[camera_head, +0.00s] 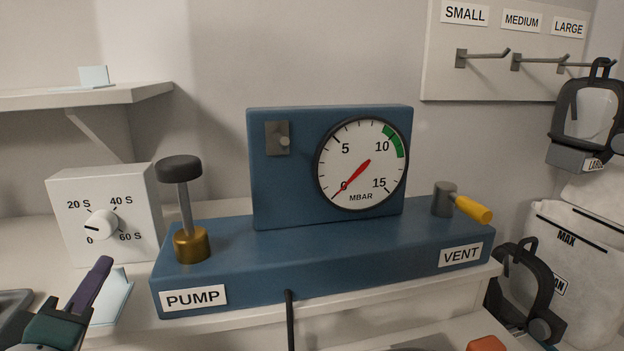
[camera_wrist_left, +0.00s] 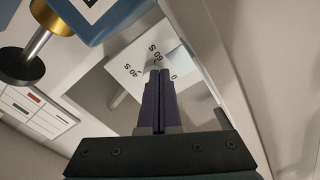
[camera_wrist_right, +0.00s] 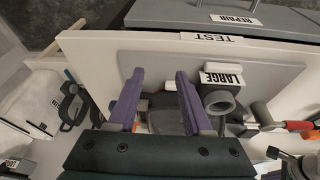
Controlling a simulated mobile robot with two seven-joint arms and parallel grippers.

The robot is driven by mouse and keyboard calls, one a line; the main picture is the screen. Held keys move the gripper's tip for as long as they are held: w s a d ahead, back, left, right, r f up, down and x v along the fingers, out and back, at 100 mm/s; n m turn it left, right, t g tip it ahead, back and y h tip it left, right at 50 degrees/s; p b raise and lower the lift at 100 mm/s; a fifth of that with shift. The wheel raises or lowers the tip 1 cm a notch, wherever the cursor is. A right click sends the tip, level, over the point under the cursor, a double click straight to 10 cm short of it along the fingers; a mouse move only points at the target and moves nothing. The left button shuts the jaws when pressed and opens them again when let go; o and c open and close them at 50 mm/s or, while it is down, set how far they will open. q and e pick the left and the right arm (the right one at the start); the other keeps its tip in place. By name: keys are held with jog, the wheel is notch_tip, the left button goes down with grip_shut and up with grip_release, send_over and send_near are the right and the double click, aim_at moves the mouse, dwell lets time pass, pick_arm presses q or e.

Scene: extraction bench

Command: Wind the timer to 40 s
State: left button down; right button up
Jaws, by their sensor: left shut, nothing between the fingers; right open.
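The timer is a white box (camera_head: 65,210) at the left of the head view, marked 0, 20 S, 40 S and 60 S. My right gripper (camera_wrist_right: 158,78) is open and empty, away from the timer.
A blue pump bench (camera_head: 350,255) with a black-topped plunger (camera_head: 180,168), a pressure gauge (camera_head: 362,163) reading about 0, and a yellow vent lever (camera_head: 472,208) stands right of the timer. A shelf (camera_head: 90,97) is above. The right gripper faces a LARGE-labelled part (camera_wrist_right: 222,77).

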aim_at(102, 225)
pick_arm(q)
jog(key=shift+s+d, duration=0.2)
jog(key=shift+s, duration=0.5)
pick_arm(e)
jog(key=shift+r, duration=0.25)
pick_arm(q)
jog(key=r+n+p, duration=0.1)
jog(key=n, duration=0.1)
jog(key=d+r+n+p, duration=0.1)
jog(key=r+n, duration=0.1)
jog(key=shift+s+r, duration=0.2)
jog(key=shift+r, duration=0.1)
jog(key=shift+d+r+n+p, duration=0.15)
jog(key=shift+r+n+p, duration=0.15)
jog(key=shift+n, duration=0.4)
jog(key=shift+w, duration=0.1)
jog(key=shift+b+x, duration=1)
jog(key=shift+x, duration=2.35)
pick_arm(e)
jog(key=shift+r, duration=0.2)
pick_arm(q)
jog(key=shift+a+f+n, duration=0.2)
jog(key=shift+a+n, duration=0.1)
jog(key=shift+a, duration=0.05)
pick_arm(e)
jog(key=shift+f, duration=0.15)
